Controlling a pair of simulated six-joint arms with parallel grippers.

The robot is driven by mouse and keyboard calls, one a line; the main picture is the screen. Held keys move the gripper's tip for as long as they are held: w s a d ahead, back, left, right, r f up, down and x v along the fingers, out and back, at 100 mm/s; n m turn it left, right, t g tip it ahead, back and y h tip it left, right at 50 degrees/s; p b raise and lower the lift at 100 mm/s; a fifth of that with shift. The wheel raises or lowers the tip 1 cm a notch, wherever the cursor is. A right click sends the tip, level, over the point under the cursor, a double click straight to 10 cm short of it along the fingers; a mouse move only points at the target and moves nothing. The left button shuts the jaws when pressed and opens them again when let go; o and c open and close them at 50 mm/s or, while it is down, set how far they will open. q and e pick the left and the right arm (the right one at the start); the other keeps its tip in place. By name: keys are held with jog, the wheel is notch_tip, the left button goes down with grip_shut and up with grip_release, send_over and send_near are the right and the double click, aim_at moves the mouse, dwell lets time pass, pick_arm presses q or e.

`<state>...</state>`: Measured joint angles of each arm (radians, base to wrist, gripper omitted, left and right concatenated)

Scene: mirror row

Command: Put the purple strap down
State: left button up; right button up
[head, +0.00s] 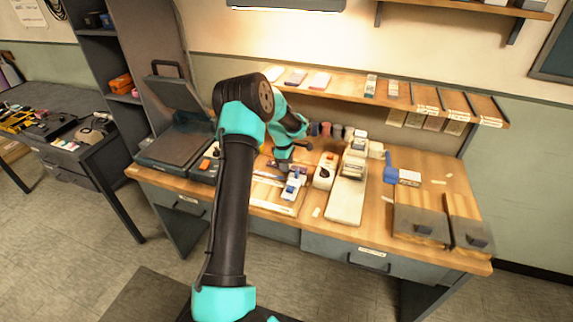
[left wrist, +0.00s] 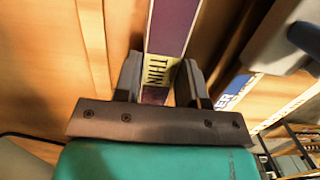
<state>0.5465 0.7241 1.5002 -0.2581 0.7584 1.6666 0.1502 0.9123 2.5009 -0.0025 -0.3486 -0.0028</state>
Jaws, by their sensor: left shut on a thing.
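The purple strap (left wrist: 172,30) runs up the middle of the left wrist view. It has pale edges and a yellow label, partly readable as "THIN". My left gripper (left wrist: 160,85) is shut on it, with one dark finger on each side of the strap. In the head view my left gripper (head: 281,164) is low over the wooden bench (head: 330,222), left of the middle. The strap is too small to make out clearly there. I cannot tell whether the strap touches the wood. My right gripper is not in view.
A blue and white device (head: 293,184) stands close to the gripper's right. A dark open-lidded case (head: 175,150) is at left. A shelf (head: 330,91) runs above.

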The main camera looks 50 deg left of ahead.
pick_arm(q)
jog(key=shift+f, duration=0.1)
jog(key=o, duration=1)
notch_tip(320, 180, up, 12)
jog(key=a, duration=0.1)
jog(key=shift+s+a, duration=0.15)
jog(key=shift+s, duration=0.15)
dwell(0.4)
